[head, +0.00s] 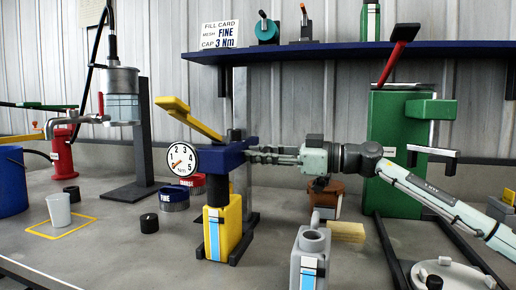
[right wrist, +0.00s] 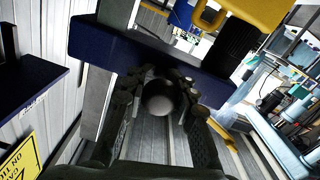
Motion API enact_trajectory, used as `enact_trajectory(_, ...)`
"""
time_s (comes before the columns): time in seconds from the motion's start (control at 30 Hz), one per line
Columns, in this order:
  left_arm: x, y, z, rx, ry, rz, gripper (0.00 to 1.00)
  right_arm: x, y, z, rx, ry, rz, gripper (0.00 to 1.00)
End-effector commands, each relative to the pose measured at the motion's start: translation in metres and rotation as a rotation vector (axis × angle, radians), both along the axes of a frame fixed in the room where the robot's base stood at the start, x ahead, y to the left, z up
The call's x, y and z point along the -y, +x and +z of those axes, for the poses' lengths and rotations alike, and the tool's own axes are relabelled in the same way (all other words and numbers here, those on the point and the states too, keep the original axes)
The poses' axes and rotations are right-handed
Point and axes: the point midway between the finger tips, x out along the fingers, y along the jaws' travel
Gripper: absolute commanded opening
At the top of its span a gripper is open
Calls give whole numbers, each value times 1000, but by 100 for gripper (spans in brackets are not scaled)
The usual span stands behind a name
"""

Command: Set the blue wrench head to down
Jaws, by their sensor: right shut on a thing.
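The blue block (right wrist: 130,50) lies just beyond the fingers in the right wrist view. My left gripper is not in view.
A grey bottle (head: 311,255) stands in front of my right gripper. A brown pot (head: 325,195) and a green cabinet (head: 392,150) stand behind and to the right. A blue shelf (head: 340,51) runs above.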

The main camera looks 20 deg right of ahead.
Motion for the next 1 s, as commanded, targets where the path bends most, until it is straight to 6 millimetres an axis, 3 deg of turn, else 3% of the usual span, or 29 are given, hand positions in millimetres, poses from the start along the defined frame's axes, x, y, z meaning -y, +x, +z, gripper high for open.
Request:
enact_trajectory(0.03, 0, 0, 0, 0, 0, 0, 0, 0, 0, -1, 0, -2, 1, 0)
enact_trajectory(0.07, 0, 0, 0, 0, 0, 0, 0, 0, 0, -1, 0, -2, 1, 25)
enact_trajectory(0.27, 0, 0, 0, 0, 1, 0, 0, 0, 0, 0, 0, -1, 0, 48)
enact_trajectory(0.57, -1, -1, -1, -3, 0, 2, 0, 2, -1, 0, 0, -1, -1, 48)
enact_trajectory(1.0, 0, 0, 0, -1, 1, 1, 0, 54, -36, -1, -3, -2, -3, 48)
